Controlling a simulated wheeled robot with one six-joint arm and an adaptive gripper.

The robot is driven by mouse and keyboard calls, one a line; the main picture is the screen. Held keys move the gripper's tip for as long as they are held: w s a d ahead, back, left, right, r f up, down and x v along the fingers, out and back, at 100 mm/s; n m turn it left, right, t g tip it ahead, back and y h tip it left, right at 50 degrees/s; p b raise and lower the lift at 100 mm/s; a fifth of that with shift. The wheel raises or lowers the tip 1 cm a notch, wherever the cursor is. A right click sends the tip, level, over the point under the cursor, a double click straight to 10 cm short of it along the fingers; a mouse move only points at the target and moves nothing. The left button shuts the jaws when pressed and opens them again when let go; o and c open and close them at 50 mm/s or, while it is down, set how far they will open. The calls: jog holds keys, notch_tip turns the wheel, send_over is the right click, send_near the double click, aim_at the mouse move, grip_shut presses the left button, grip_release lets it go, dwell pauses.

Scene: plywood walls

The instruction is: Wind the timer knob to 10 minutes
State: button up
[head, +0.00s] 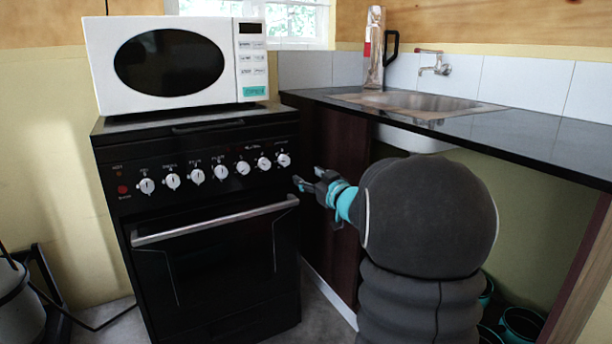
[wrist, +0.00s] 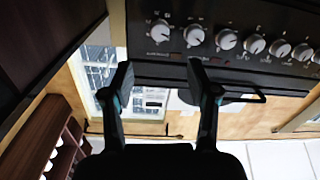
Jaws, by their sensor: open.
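The black stove (head: 215,275) has a row of several white knobs along its front panel. The labels are too small to read, so I cannot tell which one is the timer knob. The rightmost knob (head: 284,160) is nearest my gripper; it also shows at the left end of the row in the wrist view (wrist: 160,31), whose picture is turned over. My gripper (head: 308,178) is open and empty, in front of the stove's right edge, a little right of and below that knob. In the wrist view the fingers (wrist: 160,73) are apart, and the knob shows beyond the gap between them, untouched.
A white microwave (head: 225,90) stands on the stove. The oven handle (head: 215,222) runs across below the knobs. A dark counter (head: 520,145) with a sink (head: 420,103) and tap (head: 434,66) lies to the right. A dark wooden cabinet side (head: 340,230) stands close beside my gripper.

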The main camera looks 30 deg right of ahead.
aim_at(286, 162)
jog(key=w, duration=0.4)
jog(key=w+m, duration=0.1)
jog(key=w, duration=0.3)
jog(key=w+a+m, duration=0.1)
jog(key=w, duration=0.3)
jog(key=shift+w+h, duration=0.3)
jog(key=shift+w, duration=0.05)
grip_shut()
